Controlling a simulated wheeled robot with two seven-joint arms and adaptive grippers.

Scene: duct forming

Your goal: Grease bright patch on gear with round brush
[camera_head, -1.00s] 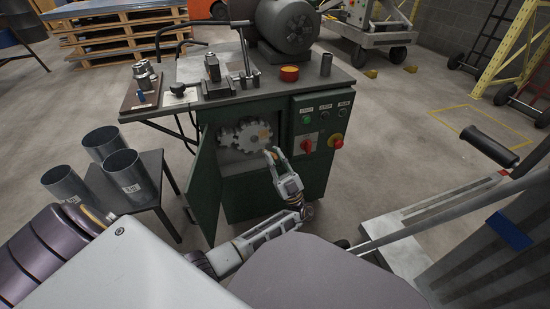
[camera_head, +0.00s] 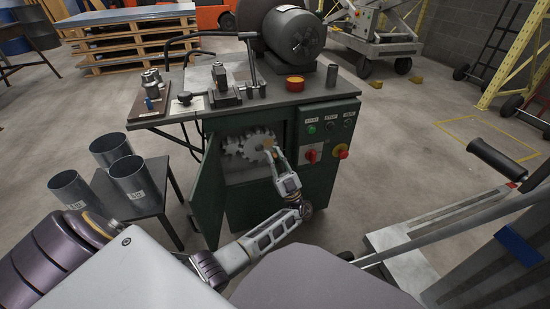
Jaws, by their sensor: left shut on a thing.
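Grey toothed gears (camera_head: 232,147) sit inside the open front compartment of a green machine (camera_head: 320,165). A tan-orange bright patch (camera_head: 267,144) shows at the right side of the larger gear. My left gripper (camera_head: 275,153) is at the compartment opening, with its fingertips just below and right of the patch. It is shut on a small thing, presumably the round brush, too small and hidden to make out. I cannot tell whether it touches the gear. My right gripper is not in view.
The compartment's green door (camera_head: 208,190) stands open left of my left forearm. Grey cylinders (camera_head: 130,180) stand on and beside a small dark table (camera_head: 160,200). A motor (camera_head: 293,37) and tools sit on the machine top. A wheeled cart (camera_head: 440,235) stands at right.

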